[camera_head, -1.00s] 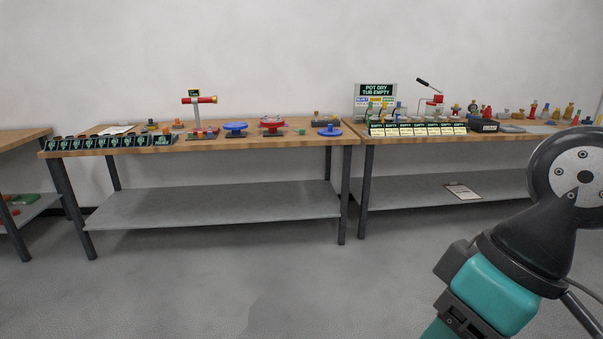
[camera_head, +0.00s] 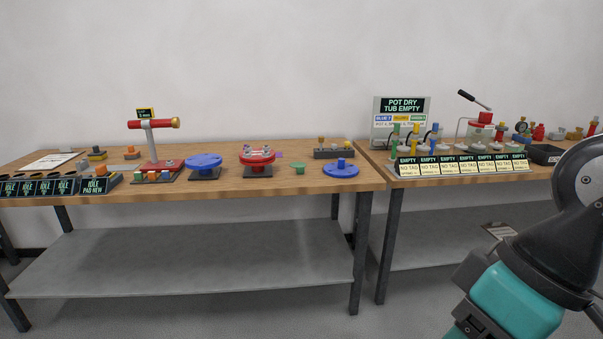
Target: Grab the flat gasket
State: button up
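I cannot pick out a flat gasket for certain; the small parts on the bench are too small to tell. A small purple bit (camera_head: 279,155) shows beside the red fixture. My arm is at the lower right, away from the bench; my gripper is out of view.
A row of dark label holders (camera_head: 45,187) lines the bench's left front. The right bench (camera_head: 455,181) holds a row of "EMPTY" tags (camera_head: 460,165), a sign (camera_head: 402,108) and a red lever press (camera_head: 481,122). A grey lower shelf (camera_head: 190,262) is bare. Floor shows in front.

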aim_at(299, 164)
jog(key=u, duration=0.25)
jog(key=i, duration=1.95)
jog(key=u, duration=0.4)
jog(key=i, duration=0.6)
jog(key=u, duration=0.15)
